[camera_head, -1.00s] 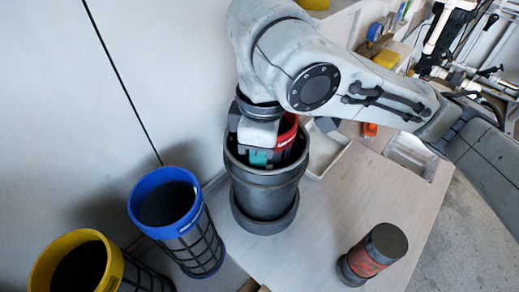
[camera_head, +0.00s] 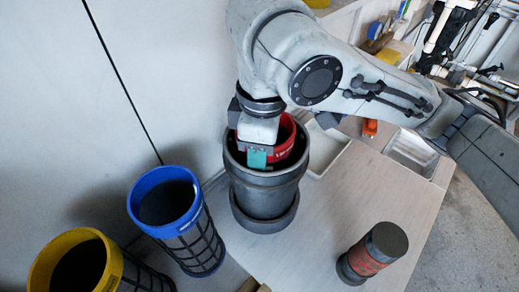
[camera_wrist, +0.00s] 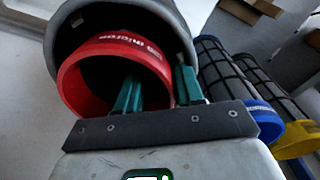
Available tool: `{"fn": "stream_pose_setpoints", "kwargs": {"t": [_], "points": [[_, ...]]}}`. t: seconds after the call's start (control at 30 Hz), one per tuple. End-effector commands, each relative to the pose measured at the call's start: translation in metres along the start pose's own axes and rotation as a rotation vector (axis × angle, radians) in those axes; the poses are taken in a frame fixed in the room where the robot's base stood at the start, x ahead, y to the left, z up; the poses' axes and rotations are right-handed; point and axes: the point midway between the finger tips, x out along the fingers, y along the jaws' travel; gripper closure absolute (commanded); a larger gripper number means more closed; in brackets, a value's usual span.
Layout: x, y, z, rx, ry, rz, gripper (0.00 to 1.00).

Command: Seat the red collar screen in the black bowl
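The red collar screen (camera_head: 287,140) is inside the black bowl (camera_head: 265,195), its red collar standing at the bowl's mouth. In the wrist view the red collar (camera_wrist: 100,95) lies off-centre in the bowl (camera_wrist: 70,30), towards the near side. Its lower part is hidden, so I cannot tell how deep it sits. My gripper (camera_wrist: 157,80) is open, with one green finger inside the collar and the other outside it. The collar's wall passes between them, with a gap beside the inner finger. In the head view one green fingertip (camera_head: 257,158) shows at the bowl's near side.
A blue-collared screen (camera_head: 165,190) and a yellow-collared screen (camera_head: 75,255) stand at the left. A black cylinder with a red band (camera_head: 372,252) stands at the right on the pale bench (camera_head: 345,210). A white tray (camera_head: 330,158) lies behind the bowl. A wall closes the left side.

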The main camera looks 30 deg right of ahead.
Motion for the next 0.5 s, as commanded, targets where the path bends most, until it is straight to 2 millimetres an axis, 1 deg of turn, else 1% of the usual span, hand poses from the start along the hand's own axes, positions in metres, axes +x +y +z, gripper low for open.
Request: {"fn": "stream_pose_setpoints", "kwargs": {"t": [0.03,0.3,0.4,0.5], "points": [[-0.009,0.000,0.000,-0.001,0.001,0.004,0.61],[-0.062,0.001,-0.001,-0.001,0.002,0.007,0.61],[-0.078,0.000,-0.001,-0.002,0.002,0.005,0.61],[-0.090,0.001,0.000,-0.001,0.002,0.005,0.61]]}}
